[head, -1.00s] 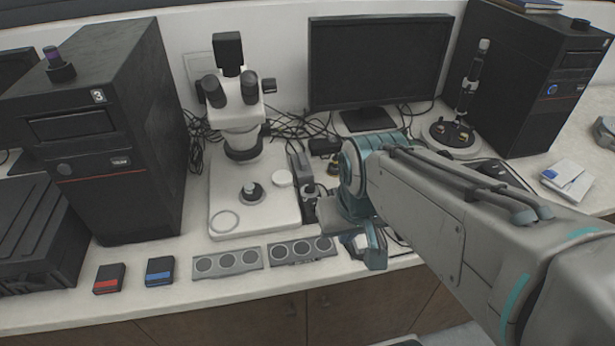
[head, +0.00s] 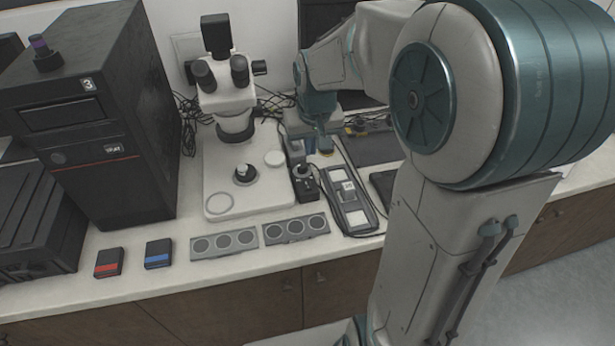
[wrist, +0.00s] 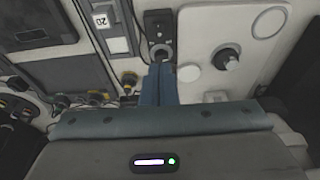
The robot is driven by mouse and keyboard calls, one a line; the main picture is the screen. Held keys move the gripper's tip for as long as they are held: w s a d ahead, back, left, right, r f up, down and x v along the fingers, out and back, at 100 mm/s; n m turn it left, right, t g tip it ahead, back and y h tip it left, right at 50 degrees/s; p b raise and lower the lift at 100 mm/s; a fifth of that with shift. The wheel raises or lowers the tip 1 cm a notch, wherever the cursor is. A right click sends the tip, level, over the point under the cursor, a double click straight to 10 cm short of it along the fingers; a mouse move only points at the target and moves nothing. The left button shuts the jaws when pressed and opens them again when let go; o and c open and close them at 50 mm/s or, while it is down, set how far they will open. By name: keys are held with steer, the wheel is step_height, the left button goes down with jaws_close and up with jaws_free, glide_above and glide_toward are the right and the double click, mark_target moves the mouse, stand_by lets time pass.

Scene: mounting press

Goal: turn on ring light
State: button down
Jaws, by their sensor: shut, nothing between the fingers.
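A white stereo microscope (head: 228,95) stands upright with a dark ring (head: 236,132) around its lower end, which looks like the ring light. A small black box with a round knob (head: 305,186) sits just right of the microscope base (head: 212,186). The box also shows in the wrist view (wrist: 158,22), with its knob close beyond my fingertips. My gripper (wrist: 159,68) is shut and empty, its blue fingers pressed together. In the head view my gripper (head: 325,146) is behind the box. I cannot tell whether the fingers touch the knob.
A tray with white pads (head: 353,215) lies close right of the box. Two grey plates with round discs (head: 224,244) (head: 296,229) lie in front. A black computer tower (head: 100,120) stands left. Cables run behind the microscope. My arm covers much of the right side.

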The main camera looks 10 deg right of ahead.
mark_target(308, 187)
steer(key=x, duration=0.4)
steer(key=s+x, duration=0.1)
steer(key=x, duration=0.4)
steer(key=p+x, duration=0.1)
steer(key=x, duration=0.3)
steer(key=shift+s+f, duration=0.15)
steer(key=shift+f, duration=0.45)
